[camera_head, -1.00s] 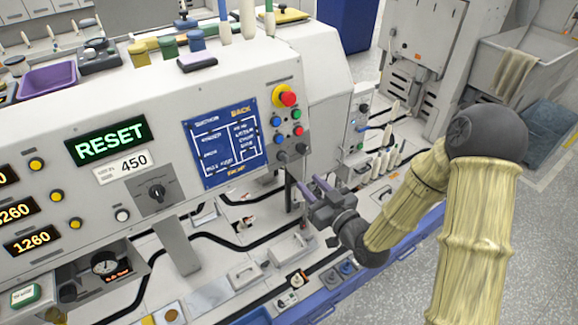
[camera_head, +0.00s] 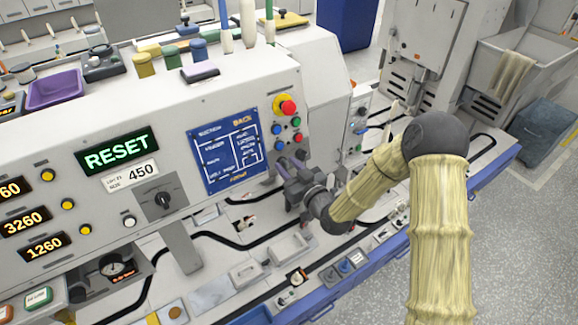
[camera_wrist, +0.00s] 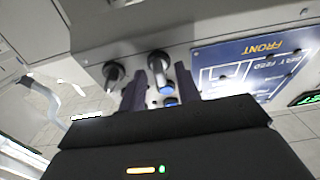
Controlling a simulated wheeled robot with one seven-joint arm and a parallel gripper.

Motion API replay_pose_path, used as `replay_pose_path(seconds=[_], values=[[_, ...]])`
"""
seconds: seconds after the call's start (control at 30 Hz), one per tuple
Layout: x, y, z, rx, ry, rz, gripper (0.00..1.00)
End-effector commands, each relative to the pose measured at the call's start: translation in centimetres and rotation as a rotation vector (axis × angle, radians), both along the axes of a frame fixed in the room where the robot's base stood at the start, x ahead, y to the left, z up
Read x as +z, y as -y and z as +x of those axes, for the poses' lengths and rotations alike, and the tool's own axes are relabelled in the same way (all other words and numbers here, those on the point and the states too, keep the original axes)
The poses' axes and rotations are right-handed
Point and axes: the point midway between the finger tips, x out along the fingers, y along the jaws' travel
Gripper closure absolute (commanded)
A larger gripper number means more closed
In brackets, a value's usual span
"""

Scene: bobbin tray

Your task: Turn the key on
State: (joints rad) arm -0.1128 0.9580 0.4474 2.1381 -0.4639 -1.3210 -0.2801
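Two black knobs sit below the coloured buttons on the white machine panel, a left one (camera_head: 281,163) and a right one (camera_head: 300,154). They also show in the wrist view, one at the left (camera_wrist: 114,73) and one (camera_wrist: 158,62) in the gap between my fingers. I cannot tell which of them is the key. My gripper (camera_head: 289,167) is at the panel's lower right, close in front of the knobs. In the wrist view its two dark purple fingers (camera_wrist: 160,78) are apart, either side of the second knob. Whether they touch it is unclear.
A red emergency button (camera_head: 288,107) and several coloured buttons are above the knobs. A blue diagram plate (camera_head: 226,150), a larger rotary switch (camera_head: 163,200) and a RESET display (camera_head: 117,151) are further left. A cluttered work surface with small parts lies below the panel.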

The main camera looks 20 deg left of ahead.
Motion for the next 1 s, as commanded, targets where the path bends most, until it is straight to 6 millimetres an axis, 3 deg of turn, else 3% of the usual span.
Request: replay_pose_path(seconds=[0.03, 0.2, 0.67, 1.0], values=[[0.00, 0.01, -0.01, 0.000, 0.000, 0.000, 0.67], [0.01, 0.02, -0.02, 0.000, 0.000, 0.000, 1.00], [-0.13, 0.03, -0.05, -0.010, -0.032, 0.027, 1.00], [-0.32, 0.03, -0.08, -0.057, -0.174, 0.149, 1.00]])
